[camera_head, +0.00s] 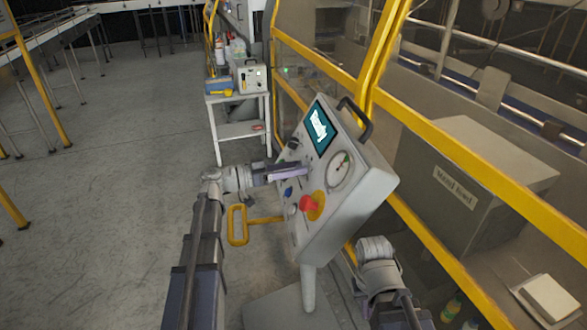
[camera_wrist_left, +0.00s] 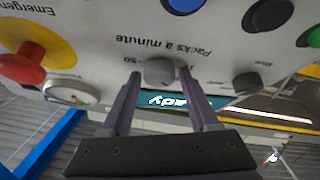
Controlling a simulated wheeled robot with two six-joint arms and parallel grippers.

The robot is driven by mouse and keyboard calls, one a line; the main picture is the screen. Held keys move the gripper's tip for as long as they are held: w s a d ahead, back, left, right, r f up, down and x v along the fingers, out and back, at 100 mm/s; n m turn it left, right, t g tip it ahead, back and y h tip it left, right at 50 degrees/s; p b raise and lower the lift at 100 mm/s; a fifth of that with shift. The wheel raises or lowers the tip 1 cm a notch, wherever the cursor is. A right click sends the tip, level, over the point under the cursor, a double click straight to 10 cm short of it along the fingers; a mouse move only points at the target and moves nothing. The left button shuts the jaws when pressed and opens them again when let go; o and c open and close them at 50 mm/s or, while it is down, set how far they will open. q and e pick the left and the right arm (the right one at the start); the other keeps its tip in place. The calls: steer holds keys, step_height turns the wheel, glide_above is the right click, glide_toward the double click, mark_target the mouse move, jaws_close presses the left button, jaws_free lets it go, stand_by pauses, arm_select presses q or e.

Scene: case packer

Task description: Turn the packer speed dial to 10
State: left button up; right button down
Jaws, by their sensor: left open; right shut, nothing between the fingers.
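The control panel (camera_head: 345,205) stands tilted on a post in the head view. In the left wrist view it appears upside down, and a grey round dial (camera_wrist_left: 160,70) sits by the words "Packs a minute" and the number 50. My left gripper (camera_head: 303,171) reaches the panel face from the left. Its open fingers (camera_wrist_left: 159,84) stand on both sides of the dial; I cannot tell whether they touch it. The dial's pointer mark is not readable. My right gripper (camera_head: 375,250) is low beside the panel's right side, away from the dial; its fingers are hidden.
Near the dial are a red emergency knob (camera_wrist_left: 20,62), a round gauge (camera_head: 340,169), a blue button (camera_wrist_left: 188,4), black knobs (camera_wrist_left: 268,15) and a screen (camera_head: 320,125). A yellow handle (camera_head: 238,225) sticks out left of the panel. Yellow guard rails (camera_head: 450,150) run behind it.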

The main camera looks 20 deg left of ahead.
arm_select(q)
jaws_close()
stand_by(0.5)
steer(key=shift+n, duration=0.3)
steer(key=shift+s+d+r+n+t+y+p, duration=0.15)
steer(key=shift+n+t+y+p, duration=0.4)
steer(key=shift+n, duration=0.65)
steer(key=n, duration=0.1)
steer(key=n+t+y+p, duration=0.1)
steer(key=n, duration=0.1)
steer(key=shift+s+r+y, duration=0.1)
steer(key=shift+r+y, duration=0.05)
steer(key=shift+y, duration=0.1)
steer(key=n+y+p, duration=0.1)
steer(key=n, duration=0.1)
steer(key=n+y+p, duration=0.1)
steer(key=n, duration=0.1)
steer(key=shift+d+n+t, duration=0.1)
steer(key=shift+n+t, duration=0.15)
steer(key=shift+n, duration=0.15)
steer(key=shift+n+y+p, duration=0.5)
steer(key=shift+n, duration=0.5)
